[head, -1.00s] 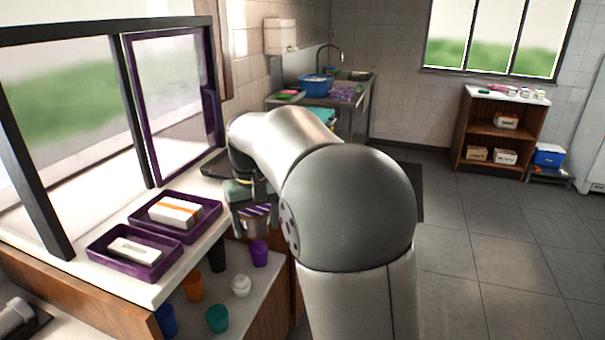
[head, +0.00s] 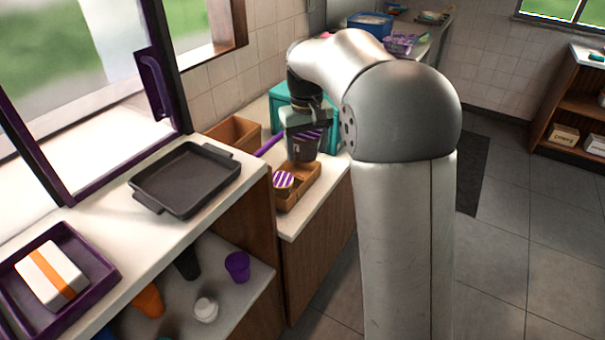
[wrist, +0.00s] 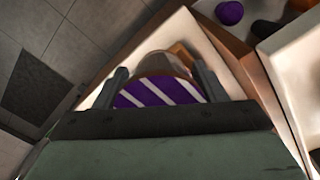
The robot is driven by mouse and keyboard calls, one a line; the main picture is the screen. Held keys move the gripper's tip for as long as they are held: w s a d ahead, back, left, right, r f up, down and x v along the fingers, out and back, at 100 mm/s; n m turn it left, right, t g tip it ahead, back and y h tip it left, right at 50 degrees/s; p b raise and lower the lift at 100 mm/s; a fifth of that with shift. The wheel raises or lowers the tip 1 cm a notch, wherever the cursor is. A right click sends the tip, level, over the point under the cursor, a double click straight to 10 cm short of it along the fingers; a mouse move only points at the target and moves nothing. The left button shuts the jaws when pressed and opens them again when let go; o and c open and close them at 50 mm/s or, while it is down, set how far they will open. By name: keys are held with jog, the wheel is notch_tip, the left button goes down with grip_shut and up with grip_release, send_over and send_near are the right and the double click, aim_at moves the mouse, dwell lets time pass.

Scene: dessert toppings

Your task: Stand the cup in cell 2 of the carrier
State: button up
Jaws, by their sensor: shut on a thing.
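My gripper (head: 305,132) is shut on a cup (head: 303,151) with a purple-and-white striped top and a darker body. In the wrist view, the striped top (wrist: 158,92) lies between my two fingers (wrist: 162,84). The carrier (head: 297,202) is a low orange-brown tray on the counter, below and just in front of the held cup. Another purple-and-white striped cup (head: 283,181) stands in its near-left part. The held cup is over the carrier's far part and hides much of it. I cannot tell whether it touches the carrier, and no cell numbers are readable.
A teal box (head: 288,103) and a brown open box (head: 232,133) stand behind and left of the carrier. A purple bar (head: 269,143) lies between. A dark tray (head: 185,178) is on the higher counter at left. Cups, including a purple one (head: 237,266), sit on the shelf below.

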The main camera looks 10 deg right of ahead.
jog(key=w+f+n+p, duration=0.1)
jog(key=w+f+p, duration=0.1)
jog(key=w+f, duration=0.3)
jog(key=w+d+f+n+p, duration=0.1)
jog(key=w+f+p, duration=0.1)
jog(key=w+f, duration=0.4)
jog(key=w+d+f+p, duration=0.1)
jog(key=w+f+p, duration=0.1)
jog(key=w+f, duration=0.3)
jog(key=shift+w+f+n, duration=0.15)
jog(key=shift+w+n, duration=0.05)
jog(key=shift+w, duration=0.45)
jog(key=shift+w+f+n, duration=0.15)
jog(key=shift+w+n, duration=0.05)
jog(key=shift+w, duration=0.4)
jog(key=shift+f, duration=0.1)
jog(key=shift+f+b, duration=0.4)
jog(key=shift+f, duration=0.2)
jog(key=o, duration=1.1)
jog(key=shift+c, duration=0.2)
jog(key=shift+r, duration=0.1)
